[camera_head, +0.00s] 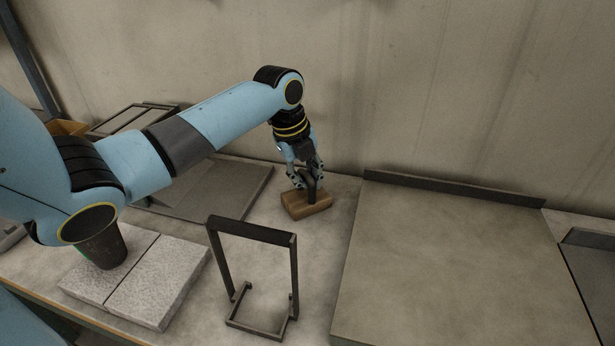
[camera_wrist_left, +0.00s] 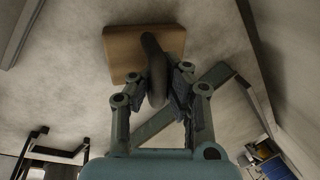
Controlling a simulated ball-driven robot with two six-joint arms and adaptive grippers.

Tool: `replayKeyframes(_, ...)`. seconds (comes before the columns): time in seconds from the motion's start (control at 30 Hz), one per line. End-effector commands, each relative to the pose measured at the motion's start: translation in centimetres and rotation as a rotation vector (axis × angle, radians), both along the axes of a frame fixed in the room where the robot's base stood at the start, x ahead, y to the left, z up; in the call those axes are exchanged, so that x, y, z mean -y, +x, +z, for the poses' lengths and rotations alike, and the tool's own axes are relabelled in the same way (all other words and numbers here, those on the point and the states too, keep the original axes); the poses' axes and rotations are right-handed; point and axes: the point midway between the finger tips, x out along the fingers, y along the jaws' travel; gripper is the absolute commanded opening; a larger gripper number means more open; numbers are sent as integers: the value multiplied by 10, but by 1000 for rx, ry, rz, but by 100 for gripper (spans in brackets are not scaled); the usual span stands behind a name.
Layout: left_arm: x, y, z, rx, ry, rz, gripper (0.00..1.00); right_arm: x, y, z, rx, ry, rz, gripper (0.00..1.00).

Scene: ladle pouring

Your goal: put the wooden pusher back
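The wooden pusher is a brown block (camera_head: 305,206) with a dark curved handle on top. It appears to rest on the worktop near the back wall. It also shows in the left wrist view, block (camera_wrist_left: 122,52) with the handle toward the camera. My left gripper (camera_head: 307,182) points down over it, its fingers on either side of the handle. In the left wrist view the fingertips (camera_wrist_left: 164,84) are close against the handle and look shut on it. The fingers hide part of the handle. My right gripper is not in view.
A black upright frame stand (camera_head: 297,262) stands in front of the pusher. A large flat grey tray (camera_head: 455,265) is to the right, a dark sheet tray (camera_head: 225,192) to the left. A dark cup (camera_head: 103,250) stands on pale stone slabs (camera_head: 160,290). The wall is close behind.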

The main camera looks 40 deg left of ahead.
Motion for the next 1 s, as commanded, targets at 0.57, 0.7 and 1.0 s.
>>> replayKeyframes(0.57, -2, -3, 15, 3, 2, 0, 29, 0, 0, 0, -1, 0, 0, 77)
replayKeyframes(0.7, -5, -9, 43, 4, 5, -2, 29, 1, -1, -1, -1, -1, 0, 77)
replayKeyframes(1.0, -9, -24, 102, 3, 3, -1, 29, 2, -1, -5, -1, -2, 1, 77)
